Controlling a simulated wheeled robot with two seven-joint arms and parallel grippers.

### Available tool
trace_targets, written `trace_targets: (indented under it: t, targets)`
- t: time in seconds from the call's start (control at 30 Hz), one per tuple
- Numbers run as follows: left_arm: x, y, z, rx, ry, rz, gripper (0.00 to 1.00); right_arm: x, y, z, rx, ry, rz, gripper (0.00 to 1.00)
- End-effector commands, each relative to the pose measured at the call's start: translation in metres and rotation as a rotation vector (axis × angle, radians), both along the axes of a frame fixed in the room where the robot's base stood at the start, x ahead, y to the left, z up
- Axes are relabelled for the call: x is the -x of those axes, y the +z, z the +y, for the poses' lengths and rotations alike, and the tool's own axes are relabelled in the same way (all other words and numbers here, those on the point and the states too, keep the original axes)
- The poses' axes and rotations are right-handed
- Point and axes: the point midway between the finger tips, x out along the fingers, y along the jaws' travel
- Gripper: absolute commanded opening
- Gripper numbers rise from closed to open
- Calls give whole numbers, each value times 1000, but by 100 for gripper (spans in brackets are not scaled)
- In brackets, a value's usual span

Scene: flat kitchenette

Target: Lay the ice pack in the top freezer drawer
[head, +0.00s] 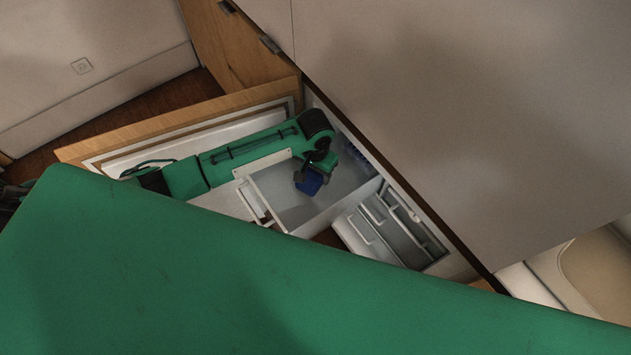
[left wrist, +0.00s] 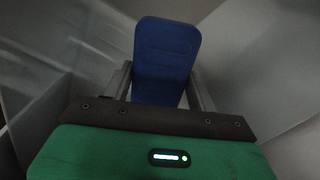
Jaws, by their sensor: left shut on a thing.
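The ice pack is a dark blue slab with rounded corners. It shows in the head view (head: 311,184) and fills the upper middle of the left wrist view (left wrist: 166,58). My left gripper (head: 304,174) is shut on it, with one finger on each side in the left wrist view (left wrist: 162,88). The gripper and pack are over or inside the open, pale freezer drawer (head: 335,207). I cannot tell whether the pack touches the drawer floor. The part of the pack between the fingers is partly hidden by the gripper. My right gripper is not in view.
A wooden-edged open door (head: 175,128) stands behind my left arm. A second white compartment with racks (head: 398,232) lies to the right of the drawer. A large pale cabinet front (head: 470,110) rises at the right. The drawer floor around the pack looks bare.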

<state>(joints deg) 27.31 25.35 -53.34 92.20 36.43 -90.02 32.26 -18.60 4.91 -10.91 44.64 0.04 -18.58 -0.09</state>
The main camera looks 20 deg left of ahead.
Motion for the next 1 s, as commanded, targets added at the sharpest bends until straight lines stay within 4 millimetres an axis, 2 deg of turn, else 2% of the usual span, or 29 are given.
trace_targets:
  t: [0.1,0.33,0.57,0.93,0.97,1.0]
  targets:
    - [0,-19,0,1,1,0,22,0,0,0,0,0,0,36]
    - [0,-35,-1,2,0,0,22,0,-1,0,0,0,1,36]
    - [0,-64,0,1,0,0,22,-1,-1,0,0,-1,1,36]
    - [0,-68,-1,1,0,-1,22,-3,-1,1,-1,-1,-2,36]
    - [0,-68,0,1,0,-1,64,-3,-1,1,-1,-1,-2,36]
    - [0,-68,0,1,0,-1,72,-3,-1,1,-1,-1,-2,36]
